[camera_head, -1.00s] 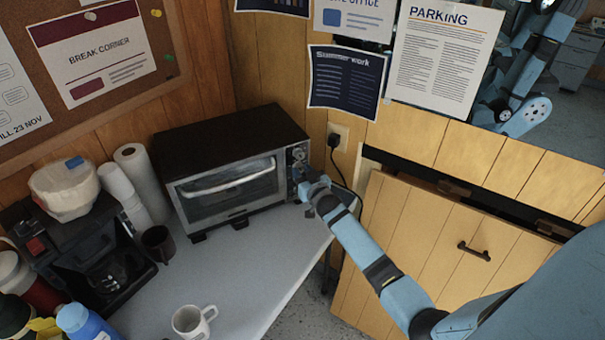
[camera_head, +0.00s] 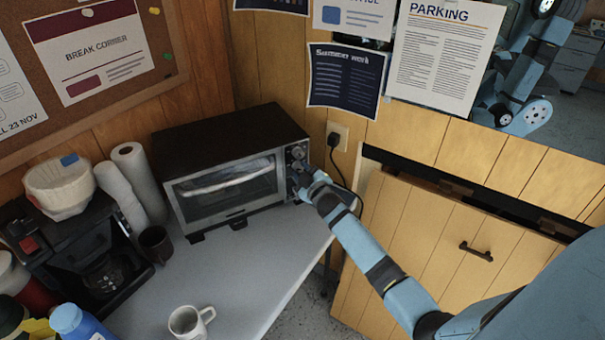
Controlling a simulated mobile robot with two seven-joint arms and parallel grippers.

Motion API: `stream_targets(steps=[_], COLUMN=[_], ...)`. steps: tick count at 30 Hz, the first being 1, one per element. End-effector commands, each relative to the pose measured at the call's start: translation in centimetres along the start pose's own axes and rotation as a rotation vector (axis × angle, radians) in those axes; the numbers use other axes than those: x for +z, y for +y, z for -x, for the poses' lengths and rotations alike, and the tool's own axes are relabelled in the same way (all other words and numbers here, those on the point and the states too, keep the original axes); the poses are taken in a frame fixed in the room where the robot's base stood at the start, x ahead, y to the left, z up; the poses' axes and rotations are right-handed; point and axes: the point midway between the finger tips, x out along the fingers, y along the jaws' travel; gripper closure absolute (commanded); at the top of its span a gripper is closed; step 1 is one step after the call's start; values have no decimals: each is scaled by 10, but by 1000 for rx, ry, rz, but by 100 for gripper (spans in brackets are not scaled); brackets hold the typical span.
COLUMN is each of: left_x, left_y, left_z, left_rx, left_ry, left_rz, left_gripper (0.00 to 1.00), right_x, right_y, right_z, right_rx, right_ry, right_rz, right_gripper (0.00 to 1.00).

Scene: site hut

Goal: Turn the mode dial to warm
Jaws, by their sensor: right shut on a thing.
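The toaster oven (camera_head: 232,170) stands on the grey counter against the wood wall, its glass door shut. Its control panel is the narrow strip at the right of its front. One round dial (camera_head: 298,152) shows near the top of the panel. My right gripper (camera_head: 297,176) is at the panel below that dial, shut on what appears to be the mode dial. The gripper and wrist hide that dial and the lower panel, so its pointer and markings cannot be read. My left gripper is not in view.
A white mug (camera_head: 188,322) stands near the counter's front edge. A dark mug (camera_head: 156,243), paper rolls (camera_head: 138,177) and a coffee maker (camera_head: 75,245) are at the left. A plug and cord (camera_head: 335,141) hang right of the oven. The middle of the counter (camera_head: 240,265) is clear.

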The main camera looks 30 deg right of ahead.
Motion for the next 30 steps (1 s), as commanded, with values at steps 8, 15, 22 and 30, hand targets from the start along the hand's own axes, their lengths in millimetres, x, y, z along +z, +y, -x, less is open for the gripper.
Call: stream_targets(steps=[8, 15, 22, 30], left_x=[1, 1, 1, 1], left_y=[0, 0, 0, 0], left_z=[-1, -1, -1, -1], left_rx=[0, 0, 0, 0], left_ry=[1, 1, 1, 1], left_rz=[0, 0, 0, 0], left_gripper=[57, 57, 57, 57], right_x=[1, 1, 1, 0], right_y=[0, 0, 0, 0], right_z=[0, 0, 0, 0], right_rx=[-1, -1, -1, -1], right_ry=[-1, -1, -1, -1], right_rz=[58, 64, 64, 62], right_gripper=[93, 93, 55, 44])
